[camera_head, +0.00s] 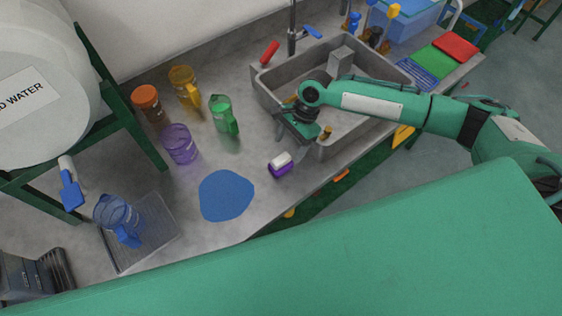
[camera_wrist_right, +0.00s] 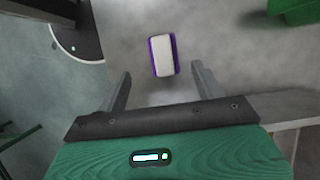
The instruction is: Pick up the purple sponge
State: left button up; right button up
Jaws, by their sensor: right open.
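The purple sponge (camera_head: 280,166) has a white top layer and lies on the grey counter, just outside the front left of the sink. In the right wrist view the sponge (camera_wrist_right: 162,55) shows its white face with purple edges, ahead of the fingertips and roughly between their lines. My right gripper (camera_head: 296,138) is above the sink's left edge, a little above and to the right of the sponge in the head view. Its two fingers (camera_wrist_right: 160,82) are apart with nothing between them. My left gripper is not in view.
A blue round mat (camera_head: 227,195) lies left of the sponge. The grey sink (camera_head: 262,92) is beside the gripper. The counter's front edge is close to the sponge.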

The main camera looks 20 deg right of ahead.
aim_at(282, 158)
jog(key=x, duration=0.3)
jog(key=shift+a+f, duration=0.1)
jog(key=shift+f, duration=0.05)
jog(key=shift+a+f+p, duration=0.25)
jog(key=shift+f+p, duration=0.25)
jog(key=p+x, duration=0.1)
jog(key=x, duration=0.2)
jog(key=shift+a+f, duration=0.2)
jog(key=shift+f, duration=0.05)
jog(key=shift+a+f, duration=0.1)
jog(key=shift+f, duration=0.3)
jog(key=shift+c, duration=0.2)
jog(key=c, duration=1)
